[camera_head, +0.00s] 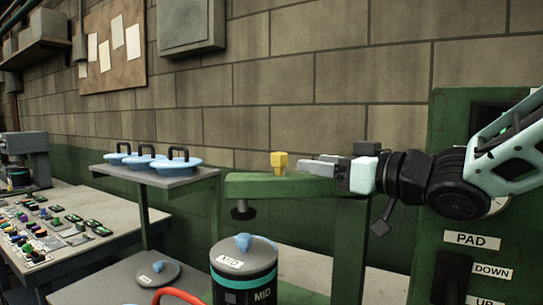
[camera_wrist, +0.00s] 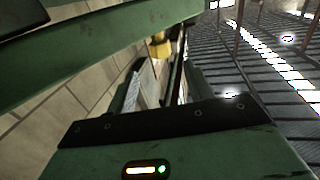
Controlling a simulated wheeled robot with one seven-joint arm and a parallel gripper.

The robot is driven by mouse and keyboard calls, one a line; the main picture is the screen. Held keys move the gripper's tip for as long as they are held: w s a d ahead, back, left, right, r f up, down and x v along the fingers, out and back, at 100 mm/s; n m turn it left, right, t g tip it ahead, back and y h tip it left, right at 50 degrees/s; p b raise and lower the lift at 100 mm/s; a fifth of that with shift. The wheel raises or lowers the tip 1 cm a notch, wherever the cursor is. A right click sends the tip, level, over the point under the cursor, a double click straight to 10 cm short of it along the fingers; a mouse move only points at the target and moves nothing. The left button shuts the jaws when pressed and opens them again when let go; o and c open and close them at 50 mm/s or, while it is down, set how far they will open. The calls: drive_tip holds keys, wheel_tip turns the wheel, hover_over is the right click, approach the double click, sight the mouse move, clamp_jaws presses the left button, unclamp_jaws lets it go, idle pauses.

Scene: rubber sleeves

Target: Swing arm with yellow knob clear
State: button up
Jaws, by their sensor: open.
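The green swing arm (camera_head: 262,187) reaches out to the left, with a dark round pad (camera_head: 243,211) hanging under its left end. A yellow knob (camera_head: 280,163) stands upright on its top. My gripper (camera_head: 306,166) is just right of the knob, level with it, fingers pointing left; it looks apart from the knob. In the wrist view the knob (camera_wrist: 158,48) shows beyond the open, empty fingers of my gripper (camera_wrist: 160,82). The swing arm (camera_wrist: 105,48) crosses the upper left there.
A dark canister marked MID (camera_head: 245,275) with a blue knob stands below the pad. A shelf (camera_head: 165,178) with several blue lids is at left. A green panel (camera_head: 480,240) labelled PAD, DOWN and UP stands at right. A cluttered bench (camera_head: 75,265) is far left.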

sight(272, 174)
drive_tip(key=p+x, duration=0.2)
drive_tip(key=x, duration=1)
drive_tip(key=shift+a, duration=0.15)
clamp_jaws()
drive_tip(key=shift+p, duration=0.3)
